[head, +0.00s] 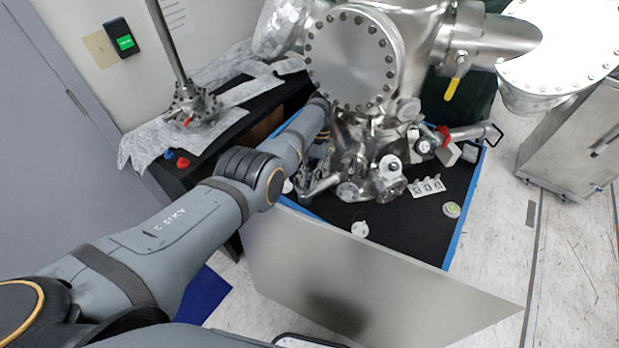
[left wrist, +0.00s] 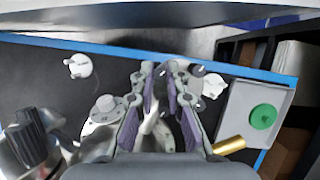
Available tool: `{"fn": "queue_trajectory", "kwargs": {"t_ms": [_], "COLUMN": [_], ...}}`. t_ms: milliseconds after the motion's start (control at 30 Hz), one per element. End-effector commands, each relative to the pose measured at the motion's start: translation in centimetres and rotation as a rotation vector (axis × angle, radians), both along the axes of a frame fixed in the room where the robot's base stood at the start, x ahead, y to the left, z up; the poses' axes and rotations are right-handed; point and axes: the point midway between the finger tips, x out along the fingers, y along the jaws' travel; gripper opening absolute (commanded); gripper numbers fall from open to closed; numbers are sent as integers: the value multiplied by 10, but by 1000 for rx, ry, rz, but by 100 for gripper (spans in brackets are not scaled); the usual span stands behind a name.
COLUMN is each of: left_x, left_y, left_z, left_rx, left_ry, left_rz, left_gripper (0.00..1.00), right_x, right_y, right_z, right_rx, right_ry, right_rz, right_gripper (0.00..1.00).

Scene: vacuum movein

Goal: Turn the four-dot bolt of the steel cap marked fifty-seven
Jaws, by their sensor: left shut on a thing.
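My left arm comes in from the left in the head view and reaches down behind the left side of the steel vacuum chamber (head: 365,135). My left gripper (head: 318,165) is partly hidden there, among steel parts. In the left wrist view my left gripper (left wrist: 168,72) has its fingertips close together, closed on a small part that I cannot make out. A dark round part with pale dots (left wrist: 195,72) lies just right of the fingertips. A steel fitting (left wrist: 103,107) is left of the fingers. I can read no number fifty-seven or four-dot mark. My right gripper is not in view.
A white cap (head: 360,229) and a green-topped disc (head: 452,210) lie on the black bench top (head: 400,235). A grey tray with a green disc (left wrist: 263,116) and a brass cylinder (left wrist: 229,145) are right of the fingers. A steel panel (head: 370,290) fronts the bench.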

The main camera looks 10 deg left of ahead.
Motion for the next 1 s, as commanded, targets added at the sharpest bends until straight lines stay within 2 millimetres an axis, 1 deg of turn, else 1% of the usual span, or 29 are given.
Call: {"fn": "queue_trajectory", "kwargs": {"t_ms": [67,100,167,467,567,667,767,1000], "left_x": [0,0,0,0,0,0,0,-3], "left_y": [0,0,0,0,1,3,4,6], "left_z": [1,1,0,0,1,2,5,9], "left_rx": [0,0,0,0,1,1,2,0], "left_ry": [0,0,0,0,0,0,1,2], "left_rz": [0,0,1,8,63,200,400,903], "left_gripper": [0,16,23,23,23,23,23,23], "right_x": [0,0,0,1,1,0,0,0], "right_y": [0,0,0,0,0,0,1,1], "right_z": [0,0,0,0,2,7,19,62], "right_rx": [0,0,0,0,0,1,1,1], "right_ry": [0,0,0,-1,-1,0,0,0], "right_rz": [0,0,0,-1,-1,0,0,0], "right_gripper": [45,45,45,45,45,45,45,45]}}
